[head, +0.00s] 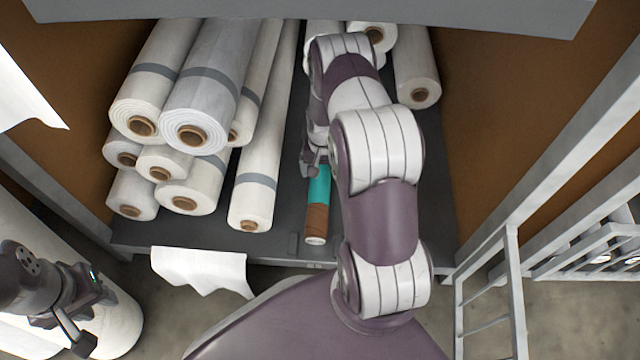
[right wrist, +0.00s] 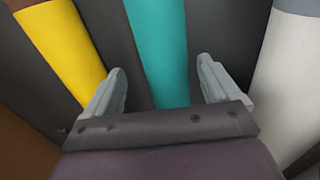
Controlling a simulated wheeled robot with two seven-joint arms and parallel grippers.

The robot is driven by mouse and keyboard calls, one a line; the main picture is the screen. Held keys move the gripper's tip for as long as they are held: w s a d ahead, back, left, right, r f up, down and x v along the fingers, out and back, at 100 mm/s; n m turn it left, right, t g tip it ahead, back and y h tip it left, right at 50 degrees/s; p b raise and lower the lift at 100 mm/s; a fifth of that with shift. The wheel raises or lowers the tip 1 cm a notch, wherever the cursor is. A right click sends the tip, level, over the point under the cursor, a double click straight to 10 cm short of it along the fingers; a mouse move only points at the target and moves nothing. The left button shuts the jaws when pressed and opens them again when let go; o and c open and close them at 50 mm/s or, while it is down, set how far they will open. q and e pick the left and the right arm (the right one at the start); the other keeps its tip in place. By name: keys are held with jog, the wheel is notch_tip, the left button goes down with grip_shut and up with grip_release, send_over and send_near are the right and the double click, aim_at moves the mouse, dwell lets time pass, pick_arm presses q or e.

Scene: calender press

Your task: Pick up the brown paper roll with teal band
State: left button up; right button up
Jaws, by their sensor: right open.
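The brown paper roll with teal band (head: 317,219) lies on the dark shelf, its near end toward me. Its far part is hidden by my right arm in the head view. My right gripper (head: 314,168) is above the teal band. In the right wrist view the teal band (right wrist: 158,50) runs between the two open fingers of the right gripper (right wrist: 160,90), with space on both sides. Contact cannot be told. My left gripper (head: 82,338) is at the lower left, far from the roll; its jaw opening is unclear.
A roll with a yellow band (right wrist: 65,45) lies left of the teal one in the right wrist view, and a white roll (right wrist: 290,85) lies right. White rolls (head: 198,110) are stacked on the shelf's left (head: 284,215). A grey rail frame (head: 512,290) stands at right.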

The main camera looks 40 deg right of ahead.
aim_at(320, 175)
jog(key=f+b, duration=0.2)
jog(key=f, duration=0.1)
jog(key=f+b, duration=0.1)
jog(key=f, duration=0.1)
jog(key=shift+a+b, duration=0.35)
jog(key=shift+b, duration=0.05)
jog(key=shift+r, duration=0.25)
jog(key=c, duration=1.3)
jog(key=shift+c, duration=0.4)
jog(key=shift+r+p, duration=0.1)
jog(key=shift+p, duration=0.2)
